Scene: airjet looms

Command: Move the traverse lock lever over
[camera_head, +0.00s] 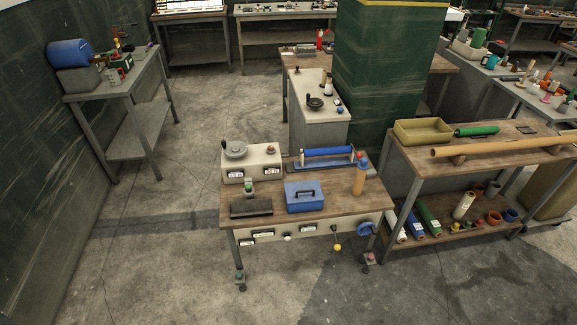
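A small lever with a yellow ball knob (337,247) hangs down from the pale front panel (300,230) of the wooden-topped bench (335,202) in the middle. It may be the traverse lock lever; the label plates near it are too small to read. A blue round knob (363,229) sits at the right end of the same panel, and a small white knob (287,238) is further left on it. Neither of my grippers is in view, and nothing is touching the lever.
On the bench stand a blue box (304,196), a beige control box with a handwheel (251,163), a blue roller (328,153) and an orange bottle (359,177). A second bench (470,165) stands close at right. A green pillar (387,75) rises behind. Floor in front is clear.

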